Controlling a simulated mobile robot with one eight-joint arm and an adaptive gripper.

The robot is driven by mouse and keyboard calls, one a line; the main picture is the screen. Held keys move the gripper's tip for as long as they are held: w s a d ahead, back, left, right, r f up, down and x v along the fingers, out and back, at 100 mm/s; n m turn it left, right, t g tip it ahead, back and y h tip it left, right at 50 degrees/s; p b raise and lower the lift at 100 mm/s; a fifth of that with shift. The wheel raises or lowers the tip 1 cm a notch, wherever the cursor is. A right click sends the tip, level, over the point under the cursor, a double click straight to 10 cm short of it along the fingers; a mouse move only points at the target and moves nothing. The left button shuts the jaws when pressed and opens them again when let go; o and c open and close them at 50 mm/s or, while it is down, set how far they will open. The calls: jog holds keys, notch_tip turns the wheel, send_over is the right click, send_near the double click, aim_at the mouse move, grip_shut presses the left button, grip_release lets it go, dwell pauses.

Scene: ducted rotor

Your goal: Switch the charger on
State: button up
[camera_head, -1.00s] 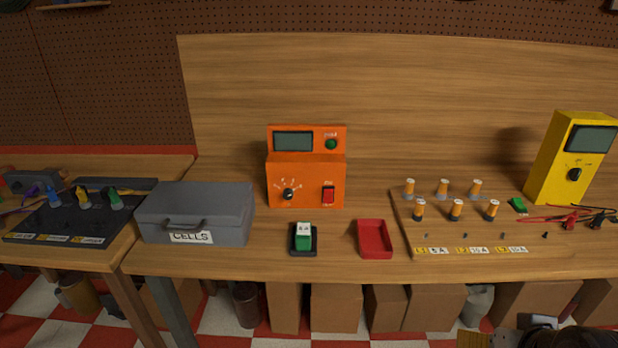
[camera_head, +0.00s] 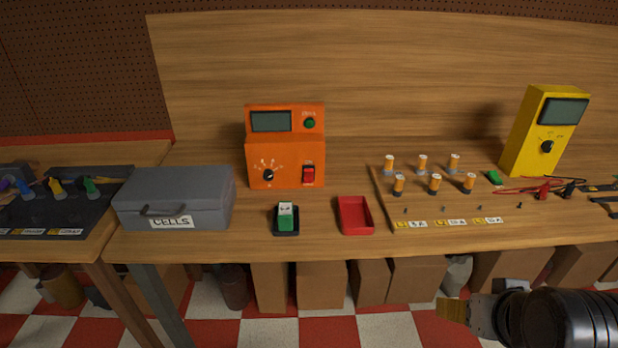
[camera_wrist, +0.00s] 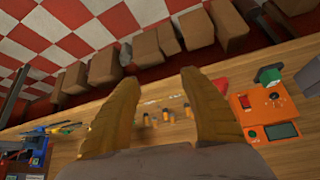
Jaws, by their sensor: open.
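The charger (camera_head: 262,149) is an orange box with a dark display, standing at the back of the bench. It has a round black knob, a red rocker switch (camera_head: 308,175) at its lower right and a green round button or lamp (camera_head: 310,123) above. The charger also shows in the wrist view (camera_wrist: 262,110), turned over. A green and white cell (camera_head: 286,216) sits in a black cradle in front of it. My gripper (camera_head: 452,310) is at the lower right, in front of the bench and far from the charger. In the wrist view its two yellow fingers (camera_wrist: 155,105) are apart with nothing between them.
A grey CELLS case (camera_head: 175,190) stands left of the charger. A red tray (camera_head: 355,214) lies right of the cradle. A board with several orange-and-white posts (camera_head: 435,184) and a yellow meter (camera_head: 545,130) with leads are further right. Boxes stand under the bench.

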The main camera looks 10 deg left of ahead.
grip_shut()
dwell(1.1)
